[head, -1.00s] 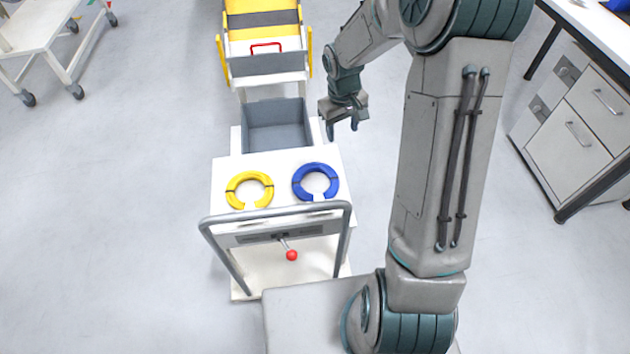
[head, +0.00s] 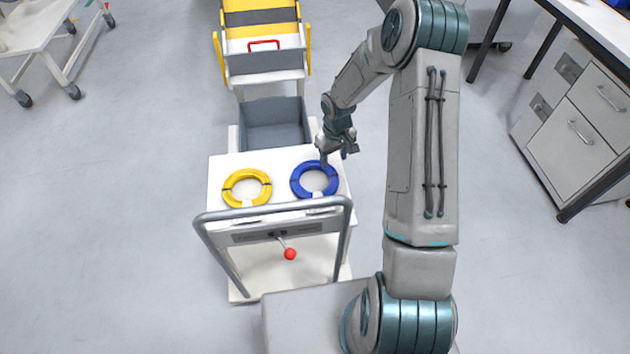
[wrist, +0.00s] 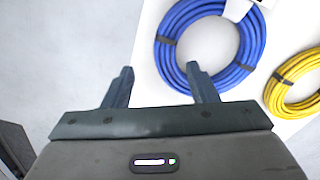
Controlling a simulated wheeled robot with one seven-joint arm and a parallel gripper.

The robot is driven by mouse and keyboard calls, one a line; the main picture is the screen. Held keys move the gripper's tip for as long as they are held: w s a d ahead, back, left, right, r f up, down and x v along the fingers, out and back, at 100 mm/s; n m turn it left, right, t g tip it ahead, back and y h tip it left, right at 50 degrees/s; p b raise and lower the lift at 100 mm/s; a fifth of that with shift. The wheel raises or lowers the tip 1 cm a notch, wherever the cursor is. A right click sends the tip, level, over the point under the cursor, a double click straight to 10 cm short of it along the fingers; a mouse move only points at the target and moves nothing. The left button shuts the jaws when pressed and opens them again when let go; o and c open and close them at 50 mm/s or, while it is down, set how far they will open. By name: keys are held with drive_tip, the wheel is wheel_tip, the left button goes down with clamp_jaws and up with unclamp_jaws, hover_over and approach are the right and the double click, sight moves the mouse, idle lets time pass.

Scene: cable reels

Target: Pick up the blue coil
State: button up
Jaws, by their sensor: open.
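The blue coil (head: 298,184) lies flat on the white top of the cart (head: 223,166), at its right side. In the wrist view the blue coil (wrist: 252,45) is a thick ring with dark ties and a white tag. My gripper (head: 335,157) is at the far right edge of the coil, above the cart's right side. In the wrist view my gripper (wrist: 163,72) is open and empty. Its right finger overlaps the coil's near edge, and its left finger is over the floor beyond the cart edge. I cannot tell whether it touches the coil.
A yellow coil (head: 229,194) lies left of the blue one. A grey bin (head: 273,137) stands behind the cart top. A grey handle rail (head: 273,210) runs along the cart's near side. A drawer cabinet (head: 570,140) stands at the right, with open floor between.

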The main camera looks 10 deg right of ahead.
sight(331, 170)
drive_tip(key=f, duration=0.5)
drive_tip(key=shift+a+f+b, duration=0.1)
drive_tip(key=shift+a+b, duration=0.25)
clamp_jaws()
wheel_tip(331, 170, up, 10)
drive_tip(key=p, duration=0.1)
idle(0.4)
